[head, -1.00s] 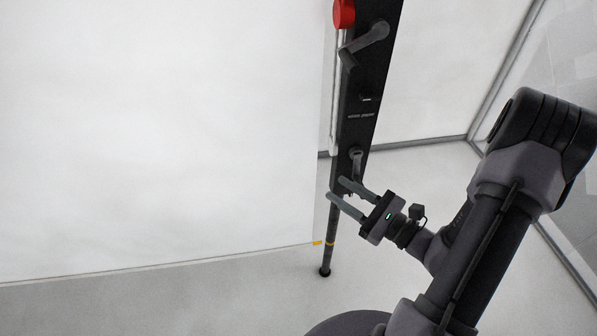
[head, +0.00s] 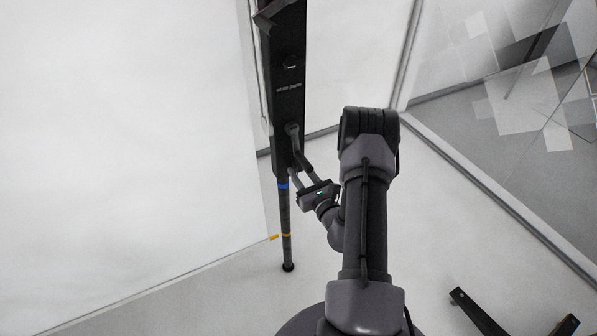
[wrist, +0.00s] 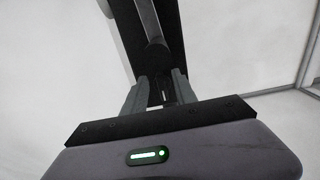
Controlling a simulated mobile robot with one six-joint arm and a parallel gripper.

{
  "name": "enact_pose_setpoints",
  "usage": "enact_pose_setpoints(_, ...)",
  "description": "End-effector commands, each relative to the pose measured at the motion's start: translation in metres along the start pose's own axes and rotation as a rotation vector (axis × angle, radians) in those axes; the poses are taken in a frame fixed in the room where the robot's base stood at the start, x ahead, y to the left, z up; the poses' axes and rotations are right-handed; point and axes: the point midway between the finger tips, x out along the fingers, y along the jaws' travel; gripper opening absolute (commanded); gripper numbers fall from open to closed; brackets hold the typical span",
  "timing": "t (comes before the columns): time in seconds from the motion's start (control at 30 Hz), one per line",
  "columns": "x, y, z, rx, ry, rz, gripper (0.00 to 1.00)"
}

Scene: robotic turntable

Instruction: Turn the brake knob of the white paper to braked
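The black panel (head: 290,40) labelled "white paper" stands upright beside a large white sheet (head: 130,120) in the head view. A grey lever-like knob (head: 297,145) is low on the panel, its handle hanging down and slightly right. My gripper (head: 300,171) is just below the knob, fingers apart and pointing up-left toward the panel. In the wrist view the fingers (wrist: 158,80) are open, with the lower end of the grey lever (wrist: 151,25) near and between the fingertips. Whether they touch it I cannot tell.
Another lever (head: 272,14) is at the panel's top. A thin leg (head: 286,225) with blue and yellow bands runs to the floor under the panel. A glass wall (head: 520,100) is at the right. Dark feet (head: 480,312) lie on the floor at lower right.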

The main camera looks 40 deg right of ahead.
Motion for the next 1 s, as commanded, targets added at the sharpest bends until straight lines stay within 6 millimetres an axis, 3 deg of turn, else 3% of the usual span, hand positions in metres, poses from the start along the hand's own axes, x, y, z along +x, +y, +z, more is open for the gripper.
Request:
enact_pose_setpoints(0.1,0.0092,0.0003,0.0001,0.000,-0.001,0.000,0.34)
enact_pose_setpoints(0.37,0.0104,0.0000,0.0003,0.001,0.000,-0.001,0.32)
enact_pose_setpoints(0.53,0.0102,0.0000,0.0002,0.001,0.001,-0.001,0.00)
enact_pose_setpoints(1.0,0.0098,-0.0010,0.0002,0.060,0.002,0.000,0.00)
